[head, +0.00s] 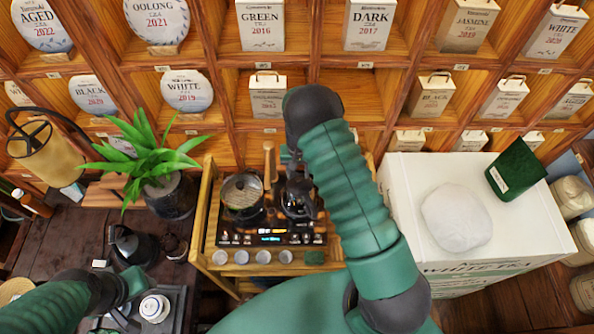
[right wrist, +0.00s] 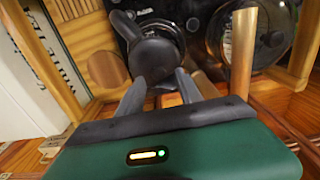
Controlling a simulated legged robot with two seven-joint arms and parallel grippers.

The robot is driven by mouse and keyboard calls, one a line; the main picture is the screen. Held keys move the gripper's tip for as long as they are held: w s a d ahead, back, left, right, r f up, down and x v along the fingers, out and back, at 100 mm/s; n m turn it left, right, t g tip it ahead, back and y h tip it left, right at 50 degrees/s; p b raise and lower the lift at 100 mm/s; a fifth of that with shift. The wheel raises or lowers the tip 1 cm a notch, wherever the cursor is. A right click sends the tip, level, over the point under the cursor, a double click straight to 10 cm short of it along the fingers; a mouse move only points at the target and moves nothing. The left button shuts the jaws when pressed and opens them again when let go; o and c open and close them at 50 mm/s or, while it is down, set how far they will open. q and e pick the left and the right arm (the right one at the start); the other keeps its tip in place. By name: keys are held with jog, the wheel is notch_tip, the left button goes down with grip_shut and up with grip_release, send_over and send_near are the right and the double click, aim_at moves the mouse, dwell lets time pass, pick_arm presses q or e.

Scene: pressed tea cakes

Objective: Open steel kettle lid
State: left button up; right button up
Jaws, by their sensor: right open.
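A dark, shiny kettle (head: 298,200) stands on the right side of the black cooktop (head: 270,239), partly hidden by my right arm and gripper. In the right wrist view, the kettle (right wrist: 155,52) has its rounded dark top just ahead of my right gripper (right wrist: 161,84). The gripper's two fingers are apart, with the near edge of the kettle top between or just beyond their tips; contact cannot be told. The lid appears seated, though its knob is not clear. My left gripper (head: 132,284) is at the lower left, away from the cooktop; its jaws are unclear.
A glass pot (head: 243,194) with a wooden handle stands left of the kettle. Several small cups (head: 262,257) line the cooktop's front. A second dark kettle (head: 130,245) and a potted plant (head: 170,198) are further left. A white chest (head: 405,185) stands right.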

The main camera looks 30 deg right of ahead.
jog(key=shift+d+f, duration=0.35)
jog(key=shift+f, duration=0.25)
jog(key=shift+d+f, duration=0.2)
jog(key=shift+f, duration=0.2)
jog(key=shift+s+a+r, duration=0.2)
jog(key=shift+a, duration=0.25)
jog(key=shift+a+r, duration=0.1)
jog(key=shift+a, duration=0.35)
jog(key=c, duration=0.5)
jog(key=shift+a, duration=0.1)
jog(key=shift+c, duration=1)
jog(key=shift+w, duration=0.1)
grip_shut()
jog(key=shift+d, duration=0.65)
pick_arm(q)
jog(key=shift+s+d+r, duration=0.2)
jog(key=shift+d+r, duration=0.1)
jog(key=shift+r, duration=0.1)
jog(key=shift+w+a, duration=0.1)
jog(key=shift+a, duration=0.1)
pick_arm(e)
jog(key=shift+a, duration=0.25)
